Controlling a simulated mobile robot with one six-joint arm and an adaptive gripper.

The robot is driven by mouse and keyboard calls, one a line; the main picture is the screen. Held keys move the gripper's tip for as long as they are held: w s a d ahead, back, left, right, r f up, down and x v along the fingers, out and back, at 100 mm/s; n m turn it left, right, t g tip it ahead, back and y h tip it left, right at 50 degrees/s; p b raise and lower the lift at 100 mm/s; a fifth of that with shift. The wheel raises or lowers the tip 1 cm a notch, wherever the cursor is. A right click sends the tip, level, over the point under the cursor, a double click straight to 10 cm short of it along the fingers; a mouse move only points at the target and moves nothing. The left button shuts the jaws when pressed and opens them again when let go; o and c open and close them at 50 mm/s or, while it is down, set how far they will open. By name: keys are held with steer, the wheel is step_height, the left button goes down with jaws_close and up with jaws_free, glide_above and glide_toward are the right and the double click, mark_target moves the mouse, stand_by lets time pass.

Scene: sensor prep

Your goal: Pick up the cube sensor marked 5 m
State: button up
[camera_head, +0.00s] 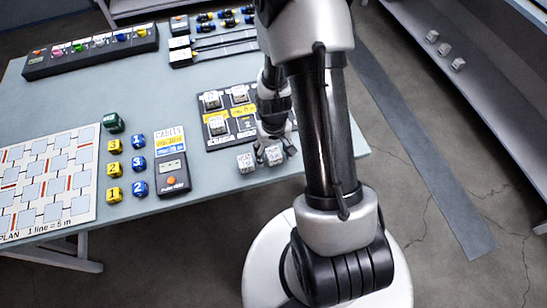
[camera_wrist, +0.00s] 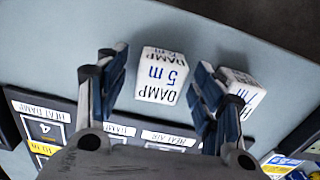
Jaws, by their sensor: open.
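The white cube sensor marked DAMP 5 m (camera_wrist: 163,76) stands on the table between the fingers of my gripper (camera_wrist: 160,82) in the wrist view. The gripper is open, with a finger on each side of the cube and a visible gap at the left; contact on the right is unclear. In the head view my gripper (camera_head: 275,153) is low over the table's near right part, around the right one of two white cubes (camera_head: 274,156). A second white cube (camera_wrist: 238,88) stands just beyond the right finger, partly hidden; it also shows in the head view (camera_head: 246,163).
A dark board with labelled slots (camera_head: 219,142) lies behind the cubes, some slots holding sensors. A meter (camera_head: 172,176), yellow and blue numbered dice, and a plan sheet (camera_head: 45,188) lie to the left. The table edge is close on the right.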

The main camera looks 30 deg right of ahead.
steer(key=c, duration=1.1)
steer(key=shift+c, duration=0.2)
steer(key=shift+r, duration=0.15)
